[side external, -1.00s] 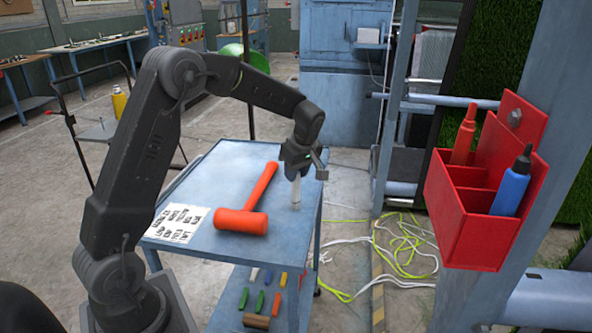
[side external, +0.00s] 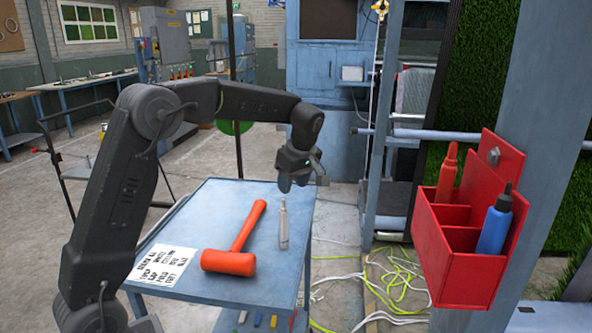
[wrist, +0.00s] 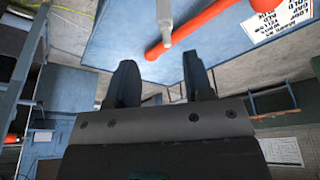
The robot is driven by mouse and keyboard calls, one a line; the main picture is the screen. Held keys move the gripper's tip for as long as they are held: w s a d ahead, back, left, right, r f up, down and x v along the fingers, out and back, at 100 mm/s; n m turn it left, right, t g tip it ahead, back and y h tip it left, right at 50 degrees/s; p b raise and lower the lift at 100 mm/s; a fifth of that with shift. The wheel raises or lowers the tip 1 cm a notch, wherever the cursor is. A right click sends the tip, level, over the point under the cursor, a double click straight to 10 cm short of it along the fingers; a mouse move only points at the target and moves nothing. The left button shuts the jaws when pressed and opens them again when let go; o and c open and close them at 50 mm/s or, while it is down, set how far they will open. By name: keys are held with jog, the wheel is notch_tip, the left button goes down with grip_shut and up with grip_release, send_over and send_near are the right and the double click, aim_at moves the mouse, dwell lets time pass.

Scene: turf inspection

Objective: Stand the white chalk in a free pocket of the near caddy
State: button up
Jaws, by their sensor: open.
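The white chalk (side external: 283,226) is a pale, bottle-like stick with a narrow top, standing upright on the blue table near its right edge. It also shows at the top of the wrist view (wrist: 165,20). My gripper (side external: 291,185) is open and empty just above the chalk's tip, its fingers apart in the wrist view (wrist: 160,60). The red caddy (side external: 455,278) hangs on a blue post at the right. A red bottle (side external: 446,175) stands in its back left pocket and a blue bottle (side external: 495,227) in its right pocket. Front left pockets look empty; their floors are hidden.
An orange mallet (side external: 230,262) lies on the blue table (side external: 205,212), left of the chalk. A printed sheet (side external: 165,264) lies at the table's left. Coloured sticks show on the lower shelf. Yellow and white cables (side external: 385,285) lie on the floor between table and caddy.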

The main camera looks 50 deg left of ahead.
jog(key=s+d+r+m+t, duration=0.1)
jog(key=s+d+r+m, duration=0.35)
jog(key=d+r, duration=0.2)
jog(key=s+d+f+m+t+h, duration=0.1)
jog(key=s+d+m, duration=0.2)
jog(key=s, duration=0.4)
jog(key=s+d+f+m+t+h, duration=0.1)
jog(key=s+d+m+t, duration=0.1)
jog(key=s+m, duration=0.4)
jog(key=s+d+f+m+t+h, duration=0.1)
jog(key=s+d+m, duration=0.3)
jog(key=s, duration=0.4)
jog(key=shift+d+f+m+t, duration=0.25)
jog(key=shift+d+m+t, duration=0.1)
jog(key=shift+t, duration=0.05)
jog(key=shift+s+d+f+m, duration=0.1)
jog(key=shift+s+f+m, duration=0.2)
jog(key=shift+s, duration=0.1)
jog(key=shift+c, duration=0.2)
